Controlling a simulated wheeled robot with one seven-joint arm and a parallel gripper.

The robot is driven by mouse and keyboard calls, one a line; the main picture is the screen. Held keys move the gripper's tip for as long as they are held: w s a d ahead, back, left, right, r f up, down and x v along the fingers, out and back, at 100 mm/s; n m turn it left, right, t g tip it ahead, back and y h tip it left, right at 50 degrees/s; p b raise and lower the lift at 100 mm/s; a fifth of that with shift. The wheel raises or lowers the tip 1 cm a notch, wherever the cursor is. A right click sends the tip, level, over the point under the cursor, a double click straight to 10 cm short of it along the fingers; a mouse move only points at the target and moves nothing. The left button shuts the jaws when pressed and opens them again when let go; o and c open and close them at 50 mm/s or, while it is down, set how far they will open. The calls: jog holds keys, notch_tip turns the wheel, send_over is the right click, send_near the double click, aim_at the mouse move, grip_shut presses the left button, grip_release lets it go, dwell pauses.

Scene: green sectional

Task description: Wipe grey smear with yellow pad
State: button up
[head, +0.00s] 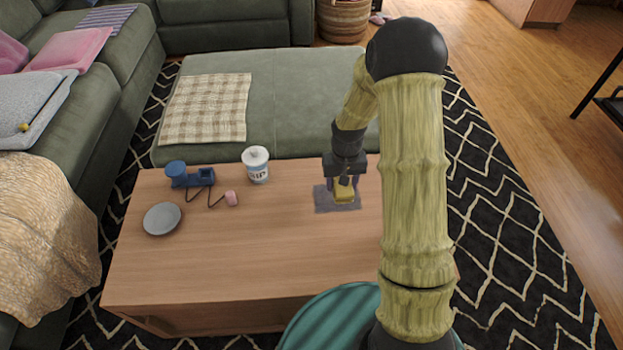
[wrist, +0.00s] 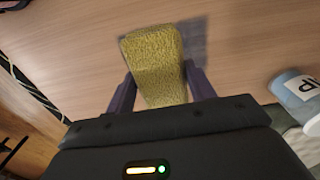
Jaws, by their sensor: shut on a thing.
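The yellow pad (wrist: 155,62) is held between the two fingers of my gripper (wrist: 160,92) in the wrist view. In the head view my gripper (head: 343,182) points down at the wooden table with the yellow pad (head: 344,194) at its tip. The grey smear (head: 323,202) is a dark patch on the tabletop around and under the pad. Part of the grey smear (wrist: 194,42) shows beside the pad in the wrist view; the rest is hidden behind the pad. I cannot tell surely whether the pad touches the tabletop.
The wooden table (head: 230,265) also bears a white and blue cup (head: 256,166), a blue device (head: 192,177) with a cord, a small pink item (head: 231,198) and a grey plate (head: 162,219). A green ottoman (head: 290,105) stands behind. The table's front middle is clear.

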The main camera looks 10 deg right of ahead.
jog(key=a+r+m+p, duration=0.2)
jog(key=a+m+p, duration=0.6)
jog(key=p, duration=0.4)
jog(key=shift+s+a+r+m, duration=0.15)
jog(key=shift+s+m, duration=0.05)
jog(key=shift+m, duration=0.3)
